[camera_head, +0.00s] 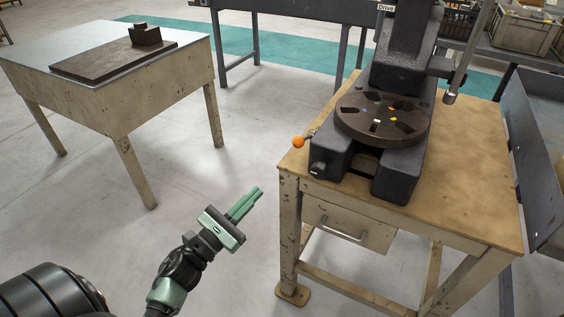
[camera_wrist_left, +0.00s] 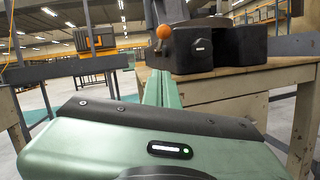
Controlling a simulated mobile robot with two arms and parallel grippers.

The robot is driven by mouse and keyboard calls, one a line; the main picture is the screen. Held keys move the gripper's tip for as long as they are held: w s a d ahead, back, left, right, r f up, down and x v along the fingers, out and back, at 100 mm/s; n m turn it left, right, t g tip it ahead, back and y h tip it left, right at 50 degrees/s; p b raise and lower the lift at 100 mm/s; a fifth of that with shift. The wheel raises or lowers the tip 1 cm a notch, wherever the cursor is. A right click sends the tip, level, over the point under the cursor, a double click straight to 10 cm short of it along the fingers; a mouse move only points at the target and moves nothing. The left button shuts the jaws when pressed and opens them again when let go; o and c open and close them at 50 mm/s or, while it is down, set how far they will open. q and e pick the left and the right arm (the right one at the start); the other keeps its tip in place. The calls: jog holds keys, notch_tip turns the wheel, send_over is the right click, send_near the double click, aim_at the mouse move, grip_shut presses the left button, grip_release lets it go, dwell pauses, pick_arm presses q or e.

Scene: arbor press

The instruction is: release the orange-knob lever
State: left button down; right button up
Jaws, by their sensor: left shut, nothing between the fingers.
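The orange-knob lever (camera_head: 299,141) sticks out to the left of the black arbor press (camera_head: 397,60) base. Its orange knob also shows in the left wrist view (camera_wrist_left: 165,31), just above and beyond the fingers. My left gripper (camera_head: 256,193) is green and shut, with nothing between its fingers. It hangs over the floor, left of the press table and apart from the knob. In the left wrist view the closed fingers (camera_wrist_left: 161,86) point toward the press. My right gripper is in neither view.
The press stands on a wooden-topped table (camera_head: 465,190) with a drawer (camera_head: 348,222). A round slotted plate (camera_head: 383,118) with small coloured pieces sits on the press base. Another table (camera_head: 85,80) stands at the left. Floor between the tables is clear.

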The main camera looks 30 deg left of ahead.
pick_arm(q)
jog(key=p, duration=0.3)
send_near(305, 138)
notch_tip(305, 138, down, 2)
jog(key=shift+w+d+r+p, duration=0.2)
jog(key=shift+w+r+p, duration=0.9)
jog(key=shift+r+p, duration=0.1)
